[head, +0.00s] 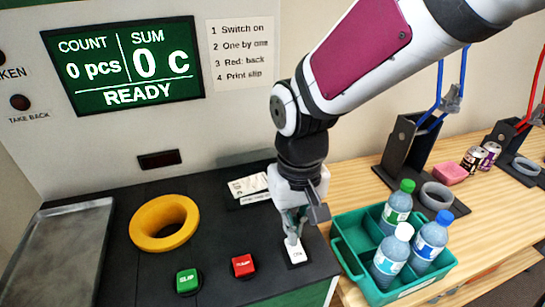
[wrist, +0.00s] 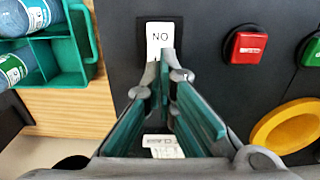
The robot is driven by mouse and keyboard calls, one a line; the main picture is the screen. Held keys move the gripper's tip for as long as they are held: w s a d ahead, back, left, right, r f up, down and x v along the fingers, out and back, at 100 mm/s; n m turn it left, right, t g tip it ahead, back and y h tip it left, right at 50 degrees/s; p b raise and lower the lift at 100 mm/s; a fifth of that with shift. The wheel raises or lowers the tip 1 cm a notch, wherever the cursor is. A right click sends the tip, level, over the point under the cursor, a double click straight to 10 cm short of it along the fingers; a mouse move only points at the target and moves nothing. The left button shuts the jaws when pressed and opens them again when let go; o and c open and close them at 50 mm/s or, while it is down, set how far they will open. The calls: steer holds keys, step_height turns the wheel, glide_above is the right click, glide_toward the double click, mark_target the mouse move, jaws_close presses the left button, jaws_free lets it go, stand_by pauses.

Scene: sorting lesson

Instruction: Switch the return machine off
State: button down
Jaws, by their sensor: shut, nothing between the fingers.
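The return machine's display (head: 122,65) is lit green and reads READY, with 0 pcs and 0 c. A white switch (head: 295,251) in a dark frame sits at the right end of the machine's black top. It also shows in the wrist view (wrist: 160,37), where its lettering, upside down, appears to read ON. My gripper (head: 292,236) is shut and empty, pointing down at the switch. In the wrist view the fingertips (wrist: 166,62) come together at the switch's edge and hide a little of it. I cannot tell whether they touch it.
A red button (head: 243,266), a green button (head: 188,281) and a yellow ring (head: 164,222) lie left of the switch. A green crate (head: 345,248) with 3 bottles stands close on the right. A metal tray (head: 58,257) is at the far left.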

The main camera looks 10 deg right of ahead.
steer(key=shift+f+b, duration=0.65)
steer(key=shift+f, duration=0.5)
stand_by(0.6)
steer(key=shift+s+r+p, duration=0.1)
steer(key=shift+r+p, duration=1.8)
steer(key=shift+r, duration=0.5)
steer(key=shift+r+p, duration=0.75)
steer(key=shift+r, duration=0.4)
steer(key=shift+r, duration=0.1)
steer(key=s+d+r+m+t, duration=0.2)
steer(key=s+d+r+t, duration=0.3)
steer(key=s+d+r, duration=0.5)
step_height(320, 180, up, 3)
steer(key=shift+d+f, duration=0.15)
steer(key=shift+d, duration=0.45)
